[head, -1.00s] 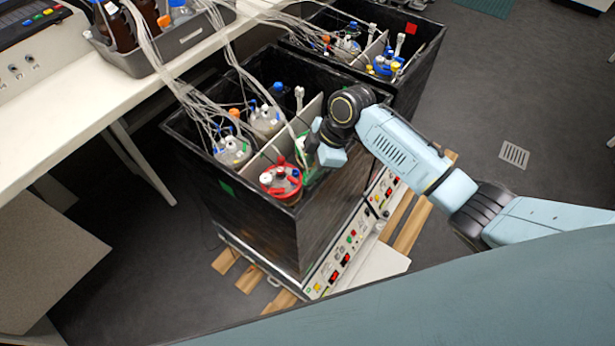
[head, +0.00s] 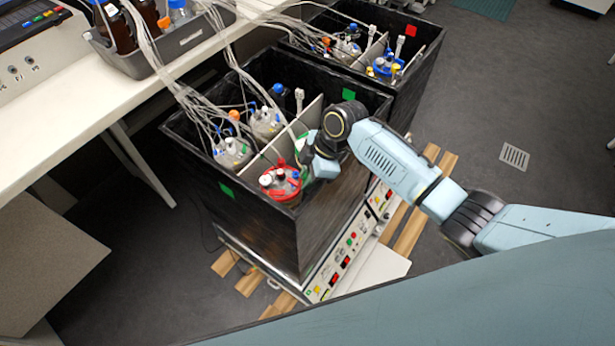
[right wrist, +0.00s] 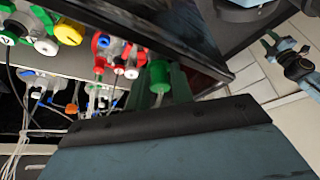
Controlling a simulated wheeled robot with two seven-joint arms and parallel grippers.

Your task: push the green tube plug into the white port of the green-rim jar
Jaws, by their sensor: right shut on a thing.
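My right gripper (right wrist: 161,80) is shut on the green tube plug (right wrist: 160,74), which shows between its fingers in the right wrist view. In the head view my right wrist is over the near black box, and hides the fingertips and the plug. A bit of green (head: 303,148) shows just left of the wrist, likely part of the green-rim jar; most of that jar and its white port are hidden. I cannot tell the gap between plug and port.
A red-rim jar (head: 280,184) stands in the near corner of the black box (head: 240,205), close to my wrist. A grey divider (head: 268,158) separates it from other jars with thin tubes. A second box (head: 425,70) stands behind.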

